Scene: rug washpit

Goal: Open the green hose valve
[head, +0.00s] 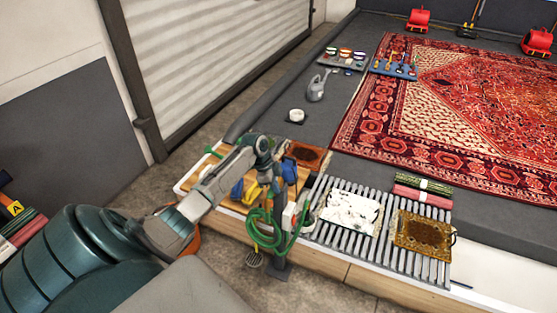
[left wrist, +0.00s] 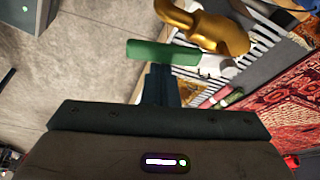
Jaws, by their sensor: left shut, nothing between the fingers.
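The green valve handle (left wrist: 162,51) is a flat green bar in the left wrist view, just ahead of my left gripper's fingertips. A brass tap body (left wrist: 207,30) stands beside it at the right. My left gripper (left wrist: 161,72) is shut with nothing in it, its tips close to the bar; whether they touch it I cannot tell. In the head view my left gripper (head: 273,172) hangs above the wooden board near the coiled green hose (head: 260,230). My right gripper is not in view.
A large red rug (head: 450,110) covers the pit floor. A grey watering can (head: 317,86) stands further back.

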